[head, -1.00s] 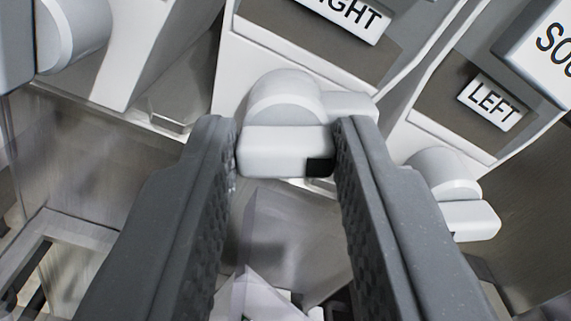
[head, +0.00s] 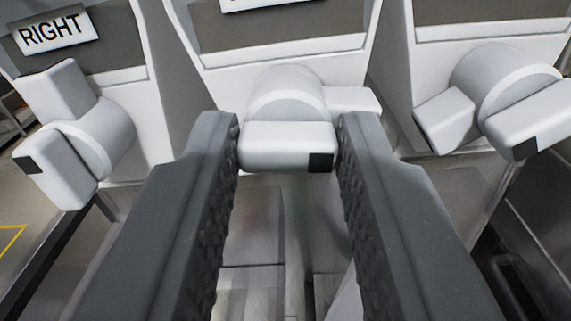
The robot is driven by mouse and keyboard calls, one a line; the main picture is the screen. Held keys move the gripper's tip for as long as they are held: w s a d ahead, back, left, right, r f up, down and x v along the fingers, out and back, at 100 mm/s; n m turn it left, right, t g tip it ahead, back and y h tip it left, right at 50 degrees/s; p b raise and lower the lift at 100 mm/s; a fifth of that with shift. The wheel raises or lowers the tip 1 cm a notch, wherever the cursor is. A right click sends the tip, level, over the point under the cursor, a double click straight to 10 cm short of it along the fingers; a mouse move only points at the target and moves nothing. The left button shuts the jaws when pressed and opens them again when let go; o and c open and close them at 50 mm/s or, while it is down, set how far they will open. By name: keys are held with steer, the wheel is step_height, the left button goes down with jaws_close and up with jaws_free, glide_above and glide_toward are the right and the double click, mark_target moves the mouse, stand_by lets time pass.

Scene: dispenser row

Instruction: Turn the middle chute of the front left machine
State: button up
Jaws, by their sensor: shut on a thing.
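My gripper (head: 289,130) is shut on a white chute (head: 288,146) at the middle of the head view. The chute has a rounded barrel and a block-shaped front with a black patch at its right end. One dark finger is on each side of it. The block lies level in the picture, and a smaller white tab shows behind it at right. The white machine panel above it carries a label that is almost wholly cut off at the top edge, so I cannot read it.
A tilted white chute (head: 88,140) is at left, under a plate (head: 54,33) reading RIGHT. Another tilted chute (head: 512,95) is close at right. Grey metal and clear panels are below. Open floor with a yellow line (head: 12,240) shows at far left.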

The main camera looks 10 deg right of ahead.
steer(key=shift+m+b, duration=1)
steer(key=shift+m, duration=1.2)
steer(key=o, duration=1)
steer(key=b+v, duration=0.1)
steer(key=v, duration=1.2)
steer(key=shift+s, duration=0.4)
